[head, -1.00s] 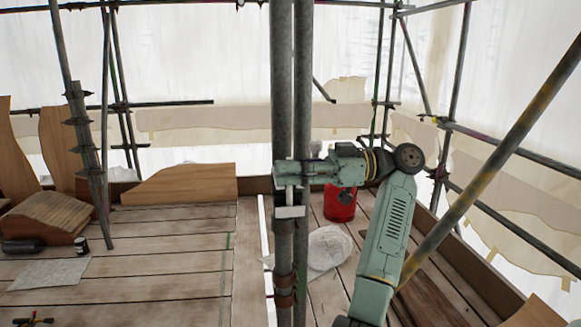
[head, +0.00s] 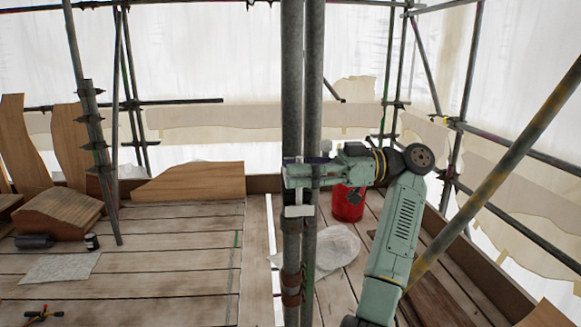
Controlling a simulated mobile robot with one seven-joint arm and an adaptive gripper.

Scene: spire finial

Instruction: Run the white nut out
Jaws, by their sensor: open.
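Two upright grey poles (head: 291,90) stand close together in front of me. My green gripper (head: 292,174) comes in from the right at about mid-height on these poles, and its jaws are open. Its fingers overlap the poles in the picture; I cannot tell whether they touch anything. A pale block (head: 297,211) sits at the poles just below the gripper. I cannot tell whether it is the white nut or part of a clamp. No white nut shows clearly between the fingers.
A red bucket (head: 348,204) and a pale sheet (head: 335,247) lie behind the poles on the plank floor. A slanting tube (head: 500,155) crosses at right, close to my arm. Curved wooden boards (head: 190,182) stand at left.

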